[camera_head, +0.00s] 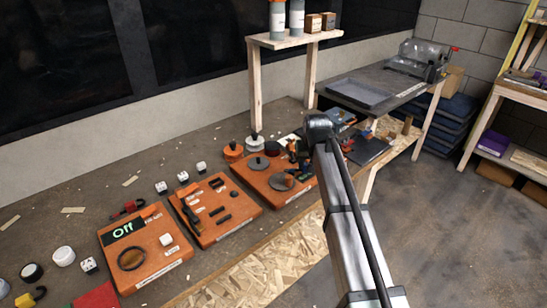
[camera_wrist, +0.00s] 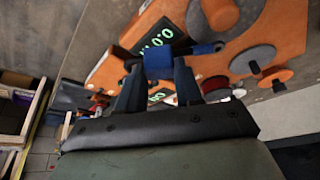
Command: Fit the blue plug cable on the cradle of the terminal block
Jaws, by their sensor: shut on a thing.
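In the wrist view my gripper (camera_wrist: 157,84) is shut on the blue plug (camera_wrist: 157,62), which sits between the dark fingertips. A thin blue part reaches right from it, probably its cable; the rest is hidden. The plug is over or in front of an orange board (camera_wrist: 108,68) with green-lit displays (camera_wrist: 160,36); I cannot tell whether it touches the board. In the head view my arm covers the gripper, and only small blue parts (camera_head: 341,115) show beyond it. I cannot make out the terminal block or its cradle clearly in either view.
Orange boards line the bench: one reading "Off" (camera_head: 146,247), one with black slots (camera_head: 215,208), one with grey discs (camera_head: 273,179). A wooden shelf (camera_head: 290,41) stands behind. A grey tray (camera_head: 358,94) lies on the far table. The bench's back left is mostly clear.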

